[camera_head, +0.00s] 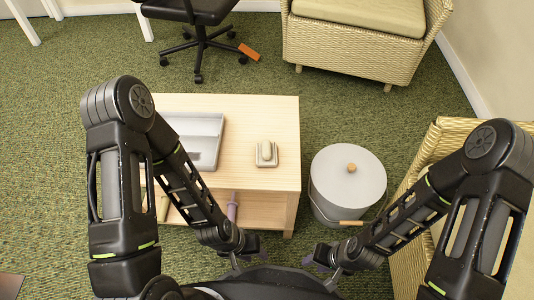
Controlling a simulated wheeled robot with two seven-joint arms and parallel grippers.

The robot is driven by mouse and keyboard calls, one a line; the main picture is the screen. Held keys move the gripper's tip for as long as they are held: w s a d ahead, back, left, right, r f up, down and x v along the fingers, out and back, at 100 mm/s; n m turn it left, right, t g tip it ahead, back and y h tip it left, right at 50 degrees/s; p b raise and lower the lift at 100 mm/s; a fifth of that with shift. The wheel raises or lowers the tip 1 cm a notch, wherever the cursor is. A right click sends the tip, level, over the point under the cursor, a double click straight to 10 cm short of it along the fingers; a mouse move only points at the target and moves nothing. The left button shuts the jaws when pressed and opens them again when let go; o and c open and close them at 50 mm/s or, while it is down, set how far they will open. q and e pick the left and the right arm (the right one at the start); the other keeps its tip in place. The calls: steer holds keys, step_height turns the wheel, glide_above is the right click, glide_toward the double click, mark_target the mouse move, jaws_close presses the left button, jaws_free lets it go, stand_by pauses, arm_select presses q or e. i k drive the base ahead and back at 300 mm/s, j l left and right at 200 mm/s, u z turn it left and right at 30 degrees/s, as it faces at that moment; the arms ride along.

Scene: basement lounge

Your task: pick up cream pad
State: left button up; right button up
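A small cream square pad (260,161) lies on the light wooden table (262,113), right of its middle. A rounded pale greenish object (267,150) sits on top of the pad and hides its centre. My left gripper (246,252) is low in front of the table's front edge, nearer to me than the pad and apart from it. My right gripper (318,262) is low to the right of it, in front of the grey lidded bin. Both grippers' fingers are small and partly hidden by my own arms, so their opening is unclear.
A grey tray (205,125) lies on the table, left of the pad. The round grey bin (345,185) stands right of the table. Wicker seats (340,50) are at the back and right. An office chair (195,12) and an orange block (249,52) are behind.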

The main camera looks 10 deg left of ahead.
mark_target(266, 155)
steer(key=z, duration=2.25)
steer(key=k+j, duration=0.2)
steer(key=k, duration=0.25)
steer(key=k+j, duration=0.2)
steer(key=k, duration=0.25)
steer(key=k+j, duration=0.15)
steer(key=k, duration=0.3)
